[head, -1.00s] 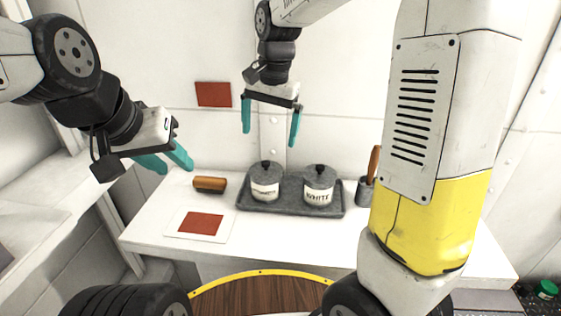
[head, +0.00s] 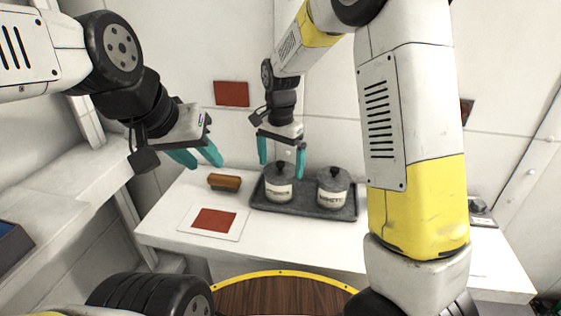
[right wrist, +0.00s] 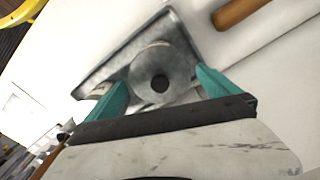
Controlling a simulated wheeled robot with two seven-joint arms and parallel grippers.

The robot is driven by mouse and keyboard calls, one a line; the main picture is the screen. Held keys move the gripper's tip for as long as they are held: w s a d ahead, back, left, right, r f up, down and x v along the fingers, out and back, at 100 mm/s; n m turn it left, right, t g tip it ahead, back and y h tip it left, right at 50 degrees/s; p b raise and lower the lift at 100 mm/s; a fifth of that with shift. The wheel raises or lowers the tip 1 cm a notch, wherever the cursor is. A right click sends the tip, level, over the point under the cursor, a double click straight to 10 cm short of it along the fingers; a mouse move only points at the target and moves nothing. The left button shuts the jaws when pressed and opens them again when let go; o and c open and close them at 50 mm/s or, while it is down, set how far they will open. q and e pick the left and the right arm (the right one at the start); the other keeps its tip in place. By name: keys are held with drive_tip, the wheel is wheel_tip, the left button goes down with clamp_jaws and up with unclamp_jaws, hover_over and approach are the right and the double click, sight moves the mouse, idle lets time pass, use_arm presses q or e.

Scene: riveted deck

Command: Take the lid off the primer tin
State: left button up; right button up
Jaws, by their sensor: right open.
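Two grey lidded tins with pale labels stand on a dark tray (head: 305,209). The right tin (head: 332,198) seems to read WHITE; the left tin's (head: 278,194) label is too small to read surely. Both lids are on, each with a dark knob. My right gripper (head: 281,158) is open, pointing down just above the left tin's lid (head: 279,179). In the right wrist view a round lid (right wrist: 161,68) with its knob shows between the spread teal fingers (right wrist: 160,92), with no grip on it. My left gripper (head: 200,158) is open and empty, up left of the table.
A brown-handled brush (head: 224,181) lies left of the tray. A red card on a white sheet (head: 214,219) lies in front of it. A red square (head: 231,94) is on the wall. My right arm covers the table's right part.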

drive_tip(key=c, duration=1.2)
drive_tip(key=shift+o, duration=0.2)
